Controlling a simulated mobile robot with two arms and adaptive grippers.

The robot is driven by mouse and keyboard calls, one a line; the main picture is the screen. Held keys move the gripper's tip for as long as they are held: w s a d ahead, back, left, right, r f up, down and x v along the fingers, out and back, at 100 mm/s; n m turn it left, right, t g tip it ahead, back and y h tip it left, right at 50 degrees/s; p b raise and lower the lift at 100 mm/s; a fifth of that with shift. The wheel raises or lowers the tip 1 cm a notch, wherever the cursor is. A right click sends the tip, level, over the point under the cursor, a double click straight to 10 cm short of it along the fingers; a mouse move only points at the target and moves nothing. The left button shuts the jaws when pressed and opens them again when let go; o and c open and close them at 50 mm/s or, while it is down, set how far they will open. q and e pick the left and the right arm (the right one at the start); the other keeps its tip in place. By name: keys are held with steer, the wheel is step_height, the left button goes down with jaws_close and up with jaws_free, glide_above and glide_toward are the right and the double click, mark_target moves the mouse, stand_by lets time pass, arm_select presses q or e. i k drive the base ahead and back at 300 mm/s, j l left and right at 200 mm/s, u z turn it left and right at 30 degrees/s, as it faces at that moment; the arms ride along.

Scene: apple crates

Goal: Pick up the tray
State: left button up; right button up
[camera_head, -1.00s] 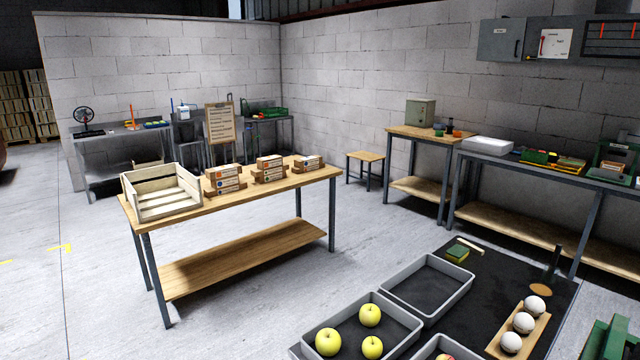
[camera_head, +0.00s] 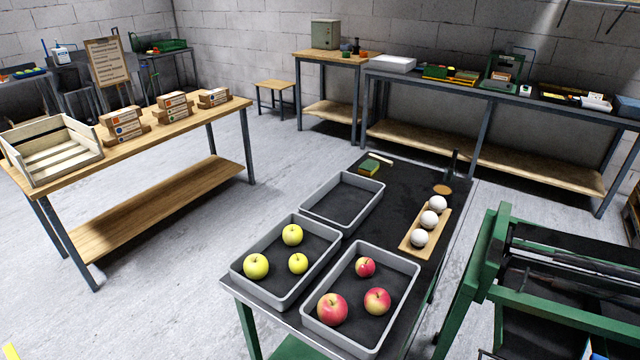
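Three grey trays are on the dark top of a green-legged table in the head view. One tray (camera_head: 236,270) at the front left holds three yellow-green apples (camera_head: 292,235). Another tray (camera_head: 416,268) at the front right holds three red apples (camera_head: 332,308). An empty tray (camera_head: 341,201) lies behind them. I cannot tell which one the task means. Neither of my grippers is in view.
A wooden holder (camera_head: 407,245) with three white balls and a green-yellow sponge (camera_head: 369,167) are on the same table. A wooden crate (camera_head: 50,175) stands on the left workbench (camera_head: 160,144). A green frame (camera_head: 475,265) stands close at right. Grey floor (camera_head: 190,290) is open between the tables.

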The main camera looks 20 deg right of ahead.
mark_target(342, 203)
steer(key=i+j+z, duration=0.1)
steer(key=z, duration=0.3)
steer(key=i+j+z, duration=0.15)
steer(key=z, duration=0.25)
steer(key=i+j+z, duration=0.1)
steer(key=j, duration=0.3)
steer(key=i+j+z, duration=0.15)
steer(key=j, duration=0.25)
steer(key=i+j+z, duration=0.1)
steer(key=i+j, duration=0.15)
steer(key=j, duration=0.15)
steer(key=i+j+z, duration=0.15)
steer(key=j, duration=0.3)
steer(key=i+j+z, duration=0.1)
steer(key=j, duration=0.35)
steer(key=i+j, duration=0.1)
steer(key=j, duration=0.3)
steer(key=i+j, duration=0.15)
steer(key=j, duration=0.3)
steer(key=i+j, duration=0.1)
steer(key=j, duration=0.3)
steer(key=i+j, duration=0.15)
steer(key=j, duration=0.3)
